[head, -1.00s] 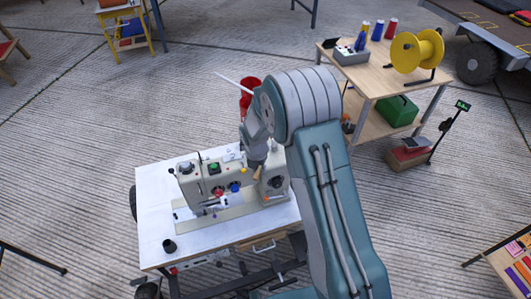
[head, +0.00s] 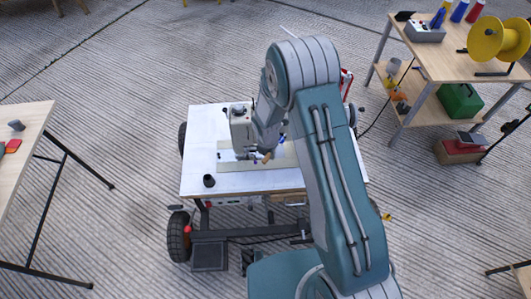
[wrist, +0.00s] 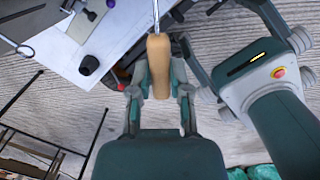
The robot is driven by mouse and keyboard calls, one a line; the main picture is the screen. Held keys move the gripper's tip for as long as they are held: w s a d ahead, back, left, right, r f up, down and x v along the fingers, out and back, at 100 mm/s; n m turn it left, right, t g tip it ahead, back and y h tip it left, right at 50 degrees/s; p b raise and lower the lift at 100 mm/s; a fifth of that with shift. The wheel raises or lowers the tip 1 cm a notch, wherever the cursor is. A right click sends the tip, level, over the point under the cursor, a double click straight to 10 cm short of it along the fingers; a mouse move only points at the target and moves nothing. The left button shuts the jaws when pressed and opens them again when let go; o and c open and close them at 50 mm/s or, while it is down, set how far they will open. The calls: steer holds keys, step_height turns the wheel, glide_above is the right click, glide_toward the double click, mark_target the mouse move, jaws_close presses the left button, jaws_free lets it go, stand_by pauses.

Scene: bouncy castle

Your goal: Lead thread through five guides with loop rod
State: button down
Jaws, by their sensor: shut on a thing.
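The loop rod's wooden handle (wrist: 158,58) is clamped between the fingers of my gripper (wrist: 160,88) in the wrist view. Its thin metal shaft (wrist: 156,14) runs up out of that frame, so the loop end is not seen there. In the head view my gripper (head: 264,150) is partly hidden by my arm, with the handle end (head: 267,158) showing below it. The pale sewing machine (head: 240,128) stands on a white-topped table (head: 228,187), largely covered by my arm. I cannot make out the thread or the separate guides.
A small black cup (head: 208,181) stands near the white table's front edge. The table has wheels (head: 178,236). A wooden table (head: 20,150) is at left, and a bench (head: 436,60) with a yellow spool (head: 498,40) is at upper right.

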steer(key=shift+w+d+r, duration=0.15)
steer(key=shift+w+d, duration=0.4)
steer(key=shift+w, duration=0.25)
steer(key=shift+w+d, duration=0.25)
steer(key=shift+w, duration=0.5)
steer(key=shift+w+d+r, duration=0.1)
steer(key=shift+w+d, duration=0.15)
steer(key=shift+d, duration=0.3)
steer(key=shift+a, duration=0.15)
steer(key=shift+a+r, duration=0.1)
steer(key=shift+a, duration=0.1)
steer(key=shift+d, duration=0.25)
steer(key=shift+s, duration=0.1)
